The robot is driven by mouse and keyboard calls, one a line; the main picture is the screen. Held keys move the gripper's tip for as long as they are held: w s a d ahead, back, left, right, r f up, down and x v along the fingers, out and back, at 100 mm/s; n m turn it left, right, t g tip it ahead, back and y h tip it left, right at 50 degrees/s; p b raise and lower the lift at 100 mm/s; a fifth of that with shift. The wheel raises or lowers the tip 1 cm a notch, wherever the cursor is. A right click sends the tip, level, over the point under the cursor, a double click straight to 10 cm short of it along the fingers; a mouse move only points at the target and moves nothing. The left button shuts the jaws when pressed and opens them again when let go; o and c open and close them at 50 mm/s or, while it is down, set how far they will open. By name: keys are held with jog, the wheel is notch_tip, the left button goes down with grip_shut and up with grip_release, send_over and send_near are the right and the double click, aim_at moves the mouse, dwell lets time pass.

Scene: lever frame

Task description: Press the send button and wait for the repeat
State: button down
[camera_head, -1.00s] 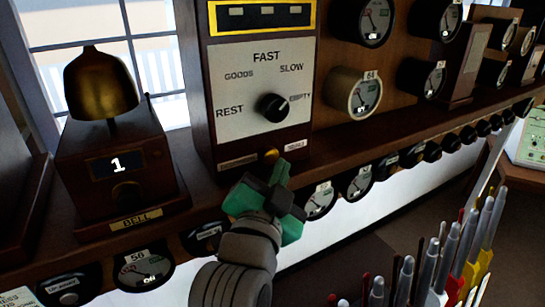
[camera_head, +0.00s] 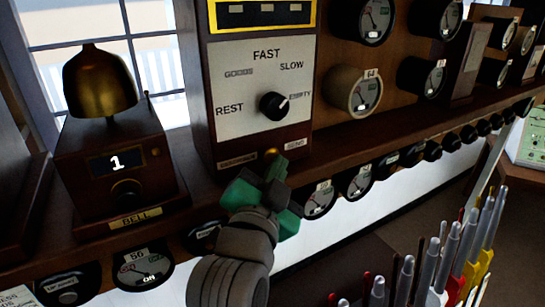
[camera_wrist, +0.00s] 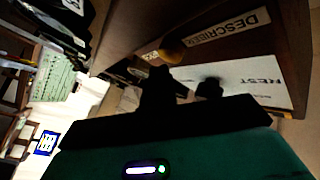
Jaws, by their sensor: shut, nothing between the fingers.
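The train describer (camera_head: 228,140) is a dark wooden box with a pale dial face. Its black knob (camera_head: 273,106) has a white mark toward EMPTY. The send button (camera_head: 271,153) is a small brass knob at the box's lower edge, beside a SEND label (camera_head: 295,144); it also shows in the wrist view (camera_wrist: 172,50). My gripper (camera_head: 276,172) is green, shut and empty, just below and in front of the button. In the wrist view the dark fingertips (camera_wrist: 163,80) point toward the button, with a small gap showing.
A brass bell (camera_head: 100,82) on a wooden case stands to the left; its display reads 1. Round gauges (camera_head: 360,92) line the back board at right. Several signal levers (camera_head: 445,260) stand at lower right. Shelf instruments (camera_head: 320,200) sit just right of my gripper.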

jog(key=shift+w+a, duration=0.3)
jog(key=shift+w, duration=0.15)
dwell(0.7)
dwell(0.4)
jog(key=shift+s+d, duration=0.5)
jog(key=shift+s, duration=0.2)
jog(key=s+d, duration=0.1)
jog(key=s, duration=0.1)
jog(key=s+d, duration=0.2)
jog(key=shift+s, duration=0.1)
jog(key=shift+a, duration=0.1)
dwell(0.4)
jog(key=s+r+n+t+y+p, duration=0.3)
jog(key=s+r+n, duration=0.6)
jog(key=s+r, duration=0.7)
jog(key=t+y, duration=0.1)
jog(key=t, duration=0.1)
jog(key=shift+s+a+r+n+t, duration=0.25)
jog(key=shift+a+r+n+t, duration=0.05)
jog(key=shift+r+t, duration=0.1)
